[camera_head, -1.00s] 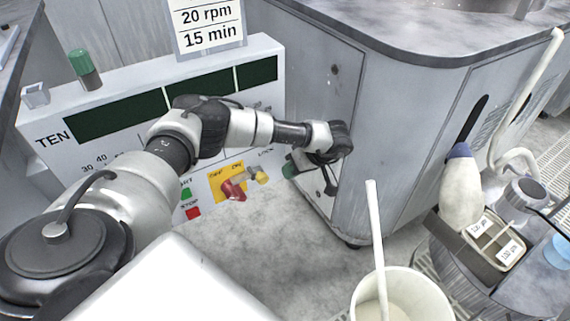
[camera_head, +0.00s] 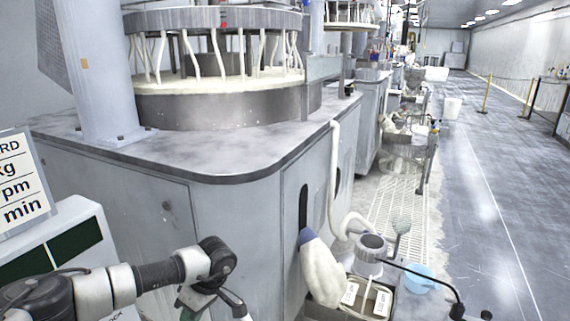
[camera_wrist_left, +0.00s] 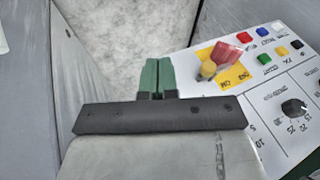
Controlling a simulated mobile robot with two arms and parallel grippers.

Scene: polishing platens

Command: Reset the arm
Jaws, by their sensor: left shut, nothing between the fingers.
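My left arm comes in from the lower left in the head view and ends in front of the grey machine cabinet (camera_head: 250,210). Its gripper (camera_head: 207,300) is cut by the lower edge there. In the left wrist view the two green fingers of the left gripper (camera_wrist_left: 158,75) lie side by side, shut and empty. They point at bare floor beside the control panel (camera_wrist_left: 270,95). My right gripper is in no view.
The cabinet carries a large round polishing platen (camera_head: 225,105) with hoses. A sign (camera_head: 22,185) stands at the left on the panel.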

